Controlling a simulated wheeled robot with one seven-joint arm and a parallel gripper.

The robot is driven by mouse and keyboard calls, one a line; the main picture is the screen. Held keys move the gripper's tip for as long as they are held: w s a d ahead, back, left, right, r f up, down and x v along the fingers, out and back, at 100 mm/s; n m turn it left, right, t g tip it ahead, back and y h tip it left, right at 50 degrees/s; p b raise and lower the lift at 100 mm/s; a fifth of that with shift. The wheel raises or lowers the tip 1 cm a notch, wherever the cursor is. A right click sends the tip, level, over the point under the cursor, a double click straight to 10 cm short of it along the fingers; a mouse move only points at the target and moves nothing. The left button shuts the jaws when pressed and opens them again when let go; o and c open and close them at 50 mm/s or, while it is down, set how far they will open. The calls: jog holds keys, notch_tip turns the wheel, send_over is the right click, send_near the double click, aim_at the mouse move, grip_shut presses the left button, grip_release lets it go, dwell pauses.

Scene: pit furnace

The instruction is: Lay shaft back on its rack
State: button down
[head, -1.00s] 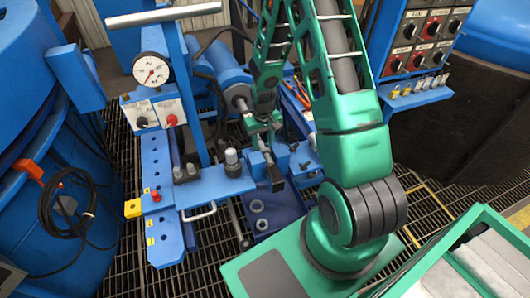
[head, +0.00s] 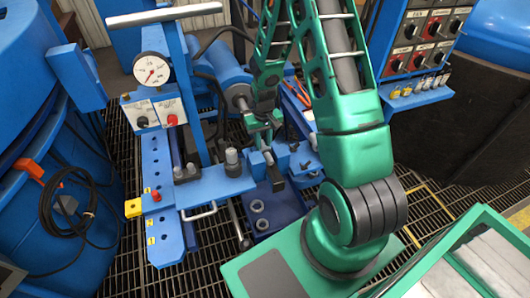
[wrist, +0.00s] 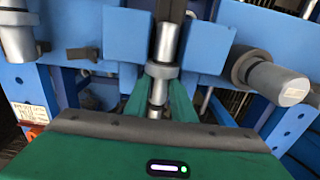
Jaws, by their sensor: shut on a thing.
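My gripper (head: 259,126) is in the middle of the head view, above the blue press frame. In the wrist view its two green fingers (wrist: 157,112) are closed on either side of a stepped silver shaft (wrist: 164,45), gripping its narrower part below a collar. The shaft also shows in the head view (head: 267,155), sloping down from the fingers to a dark end. A blue bracket (wrist: 201,38) stands behind and beside the shaft in the wrist view; it may be the rack. I cannot tell whether the shaft touches it.
A blue bench beam (head: 212,187) with a short grey post (head: 232,162) is left of my gripper. A dial gauge (head: 151,70) is farther left. A dark blue tray (head: 275,207) with rings lies below. A switch panel (head: 425,45) stands at right.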

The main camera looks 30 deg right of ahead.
aim_at(263, 145)
jog(key=shift+r, duration=3.55)
jog(key=s+d+r, duration=0.2)
jog(key=s+d, duration=0.5)
jog(key=d, duration=0.4)
jog(key=shift+h, duration=0.4)
jog(key=shift+w+d+f, duration=0.1)
jog(key=shift+w+f, duration=0.05)
jog(key=shift+f, duration=3.65)
jog(key=shift+f, duration=0.65)
jog(key=c, duration=1.4)
grip_release()
jog(key=shift+c, duration=0.2)
